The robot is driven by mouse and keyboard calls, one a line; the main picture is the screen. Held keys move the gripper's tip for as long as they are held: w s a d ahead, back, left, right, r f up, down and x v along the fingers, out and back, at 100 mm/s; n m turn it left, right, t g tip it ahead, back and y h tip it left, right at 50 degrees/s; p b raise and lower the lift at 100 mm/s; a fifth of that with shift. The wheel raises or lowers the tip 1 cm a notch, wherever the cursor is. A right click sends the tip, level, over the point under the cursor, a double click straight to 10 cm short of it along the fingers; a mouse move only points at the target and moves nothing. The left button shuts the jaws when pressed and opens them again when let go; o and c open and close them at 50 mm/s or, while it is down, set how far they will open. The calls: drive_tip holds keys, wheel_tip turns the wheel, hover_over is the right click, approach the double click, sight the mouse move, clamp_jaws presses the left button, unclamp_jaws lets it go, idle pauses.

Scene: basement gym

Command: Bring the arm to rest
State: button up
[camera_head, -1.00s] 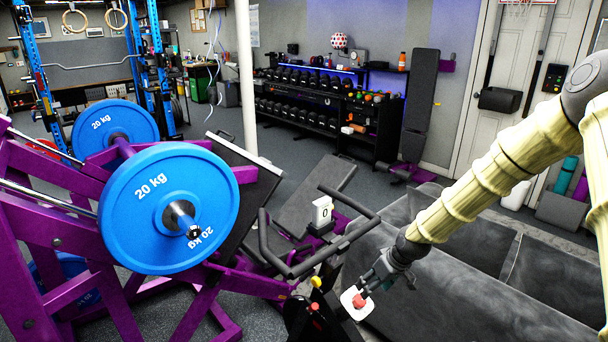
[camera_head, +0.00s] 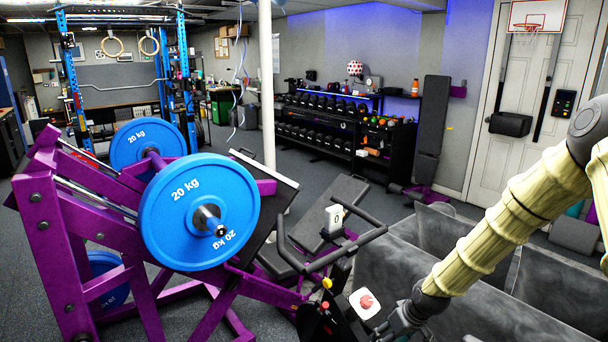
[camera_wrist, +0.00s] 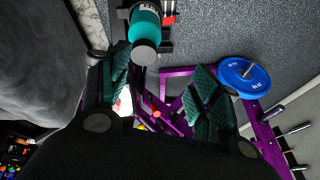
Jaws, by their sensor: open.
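My gripper (camera_head: 394,332) is low in the head view, near the bottom edge, at the end of my arm. It also shows in the wrist view (camera_wrist: 163,86), with its two dark green finger pads spread apart and nothing held between them. A white square pad with a red knob (camera_head: 366,302) is just left of and above the gripper in the head view, apart from the fingers as far as I can tell. The fingertips are only partly visible in the head view.
An exercise bike (camera_head: 325,258) is left of my gripper, a grey sofa (camera_head: 390,270) close beside my arm. A purple rack with a blue 20 kg plate (camera_head: 170,205) stands left. A teal cylindrical object (camera_wrist: 145,25) shows beyond the fingers. Open floor lies behind.

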drive_tip(key=s+a+f+m+g, duration=0.1)
drive_tip(key=s+a+f, duration=0.1)
drive_tip(key=s+f, duration=0.65)
drive_tip(key=s+a+f+m+g, duration=0.15)
drive_tip(key=s+f, duration=0.45)
drive_tip(key=s, duration=0.6)
drive_tip(key=s+d+f+m+h, duration=0.1)
drive_tip(key=s, duration=0.9)
drive_tip(key=s+d+f+m+h, duration=0.1)
drive_tip(key=s+f+h, duration=0.1)
drive_tip(key=s, duration=0.9)
drive_tip(key=shift+s+d+f, duration=0.15)
drive_tip(key=shift+s+f, duration=0.05)
drive_tip(key=shift+f, duration=0.05)
drive_tip(key=shift+g, duration=0.25)
